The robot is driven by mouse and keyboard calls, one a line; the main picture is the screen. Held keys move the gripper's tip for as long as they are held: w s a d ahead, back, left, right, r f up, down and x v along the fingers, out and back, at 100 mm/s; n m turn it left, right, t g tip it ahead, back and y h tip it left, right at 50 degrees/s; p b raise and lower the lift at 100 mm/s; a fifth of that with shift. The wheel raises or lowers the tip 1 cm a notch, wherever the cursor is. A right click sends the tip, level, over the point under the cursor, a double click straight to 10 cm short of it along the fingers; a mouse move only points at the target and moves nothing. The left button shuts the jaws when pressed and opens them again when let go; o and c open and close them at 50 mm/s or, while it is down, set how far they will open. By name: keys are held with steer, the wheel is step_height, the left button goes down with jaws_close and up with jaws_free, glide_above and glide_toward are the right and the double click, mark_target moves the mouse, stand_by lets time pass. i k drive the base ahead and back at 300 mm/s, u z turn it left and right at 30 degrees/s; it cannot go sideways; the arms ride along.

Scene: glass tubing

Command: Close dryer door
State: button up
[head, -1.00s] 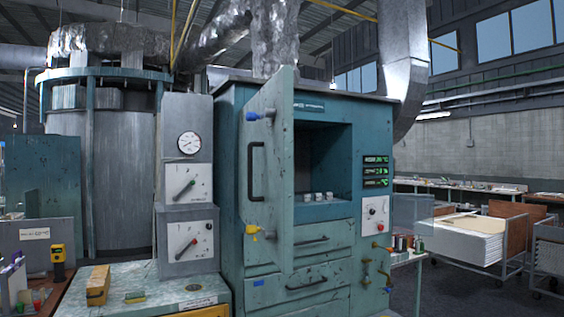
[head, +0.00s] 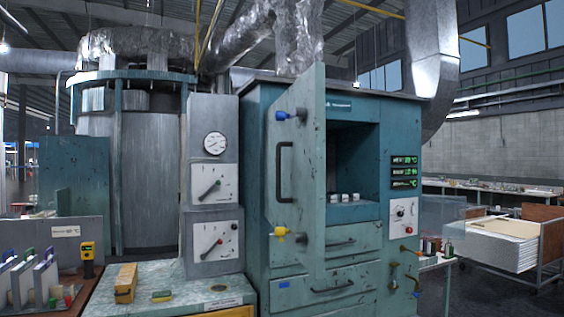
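The teal dryer (head: 372,110) stands right of centre in the head view. Its door (head: 305,180) is open, hinged on the left side of the chamber and swung out toward me. A dark vertical handle (head: 284,172) is on the door's face. A blue knob (head: 281,115) sits near its top and a yellow knob (head: 279,232) near its bottom. Several small whitish items (head: 344,198) stand inside the open chamber. The door hides the chamber's left part. My gripper is not in view.
A bench (head: 190,285) with yellow items stands in front, left of the dryer. A grey gauge cabinet (head: 213,170) stands behind it. Lower left is a desk with a rack of panels (head: 32,280). A cart with white sheets (head: 500,245) is at right. Some dark floor shows before it.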

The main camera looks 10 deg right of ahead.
mark_target(295, 149)
steer(key=u, duration=0.1)
steer(key=i, duration=1)
steer(key=u, duration=2.5)
steer(key=k, duration=0.35)
steer(key=u, duration=0.2)
